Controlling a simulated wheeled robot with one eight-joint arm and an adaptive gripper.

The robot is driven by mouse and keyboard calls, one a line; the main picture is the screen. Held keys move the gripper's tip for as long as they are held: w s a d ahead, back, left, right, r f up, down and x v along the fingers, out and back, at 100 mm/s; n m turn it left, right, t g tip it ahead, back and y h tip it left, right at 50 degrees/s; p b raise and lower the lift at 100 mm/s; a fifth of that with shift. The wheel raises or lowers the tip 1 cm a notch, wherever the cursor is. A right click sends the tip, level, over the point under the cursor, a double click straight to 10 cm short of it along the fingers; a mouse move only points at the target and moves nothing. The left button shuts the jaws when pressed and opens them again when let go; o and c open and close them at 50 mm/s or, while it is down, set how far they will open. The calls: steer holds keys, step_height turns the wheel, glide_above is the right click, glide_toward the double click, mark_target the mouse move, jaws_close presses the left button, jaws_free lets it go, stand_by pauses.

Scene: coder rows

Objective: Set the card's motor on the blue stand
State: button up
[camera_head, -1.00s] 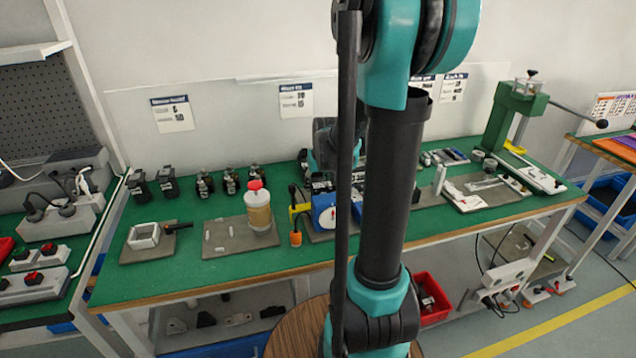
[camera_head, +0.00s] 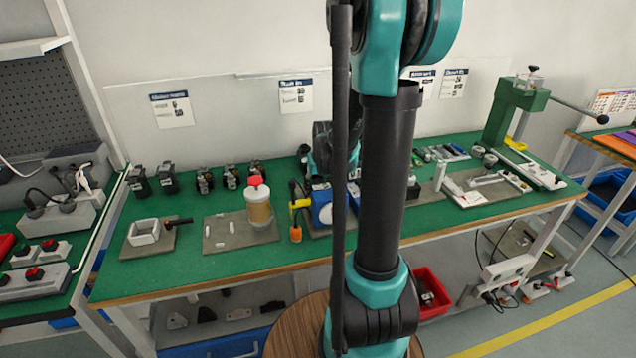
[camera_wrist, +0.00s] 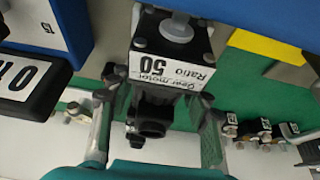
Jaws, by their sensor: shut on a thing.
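My gripper (camera_wrist: 155,100) is shut on a dark gear motor (camera_wrist: 172,55) with a white label reading "Gear motor Ratio 50"; a grey shaft end shows at the picture's top. In the wrist view a blue surface (camera_wrist: 262,10) lies at upper right, partly behind the motor, and another blue body (camera_wrist: 55,22) at upper left. I cannot tell which is the stand. In the head view a blue block (camera_head: 322,208) with a pale round face stands mid-bench; my arm hides the motor there.
Several other motors (camera_head: 204,180) stand along the bench's back left. A black block marked "0 1" (camera_wrist: 22,88) is close left in the wrist view. A green press (camera_head: 515,112) stands at right.

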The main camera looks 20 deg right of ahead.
steer(key=shift+f, duration=0.45)
stand_by(1.1)
steer(key=o, duration=1.3)
steer(key=shift+r, duration=0.1)
steer(key=shift+v, duration=5.95)
